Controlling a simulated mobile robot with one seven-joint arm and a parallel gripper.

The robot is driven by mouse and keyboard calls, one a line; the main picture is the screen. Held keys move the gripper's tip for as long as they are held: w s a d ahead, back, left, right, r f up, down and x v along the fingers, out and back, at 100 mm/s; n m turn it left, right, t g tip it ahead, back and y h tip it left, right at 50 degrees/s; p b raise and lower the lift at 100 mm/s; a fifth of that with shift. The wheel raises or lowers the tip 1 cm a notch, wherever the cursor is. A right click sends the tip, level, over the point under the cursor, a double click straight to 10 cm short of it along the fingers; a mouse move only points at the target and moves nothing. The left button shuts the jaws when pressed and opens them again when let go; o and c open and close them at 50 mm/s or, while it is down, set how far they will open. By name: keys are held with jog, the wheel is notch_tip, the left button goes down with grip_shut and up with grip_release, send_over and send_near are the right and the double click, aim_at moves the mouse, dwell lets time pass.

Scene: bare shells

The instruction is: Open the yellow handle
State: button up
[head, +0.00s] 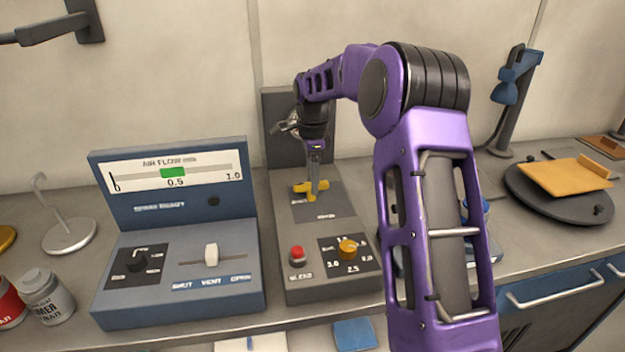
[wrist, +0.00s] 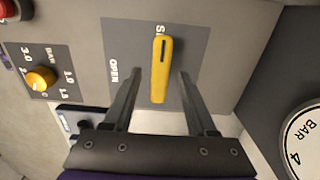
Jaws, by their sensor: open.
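The yellow handle (head: 303,188) sits on a dark grey plate on the grey valve box (head: 325,268). In the wrist view the yellow handle (wrist: 160,88) is a long bar with a dark slot near its top end. That end points at a label starting with S, partly hidden behind it; the word OPEN is to its left. My gripper (head: 316,183) reaches down over the handle. In the wrist view my gripper (wrist: 159,76) is open, with one finger on each side of the handle and gaps between.
The box also carries a red button (head: 297,253) and a yellow-orange knob (head: 348,249). A blue air flow console (head: 180,310) stands close on the left. A round dark plate with an orange board (head: 565,177) is on the right. A round gauge (wrist: 305,140) shows in the wrist view.

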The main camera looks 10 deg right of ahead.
jog(key=shift+f, duration=0.1)
grip_shut()
jog(key=shift+n, duration=0.3)
jog(key=n+p, duration=0.1)
jog(key=n, duration=0.1)
jog(key=shift+n+p, duration=0.3)
jog(key=shift+p, duration=0.1)
jog(key=n, duration=0.5)
jog(key=shift+w+p, duration=0.15)
jog(key=shift+p, duration=0.15)
jog(key=n, duration=0.5)
jog(key=shift+a, duration=0.1)
jog(key=n, duration=0.4)
jog(key=shift+w+n, duration=0.1)
jog(key=shift+n, duration=0.2)
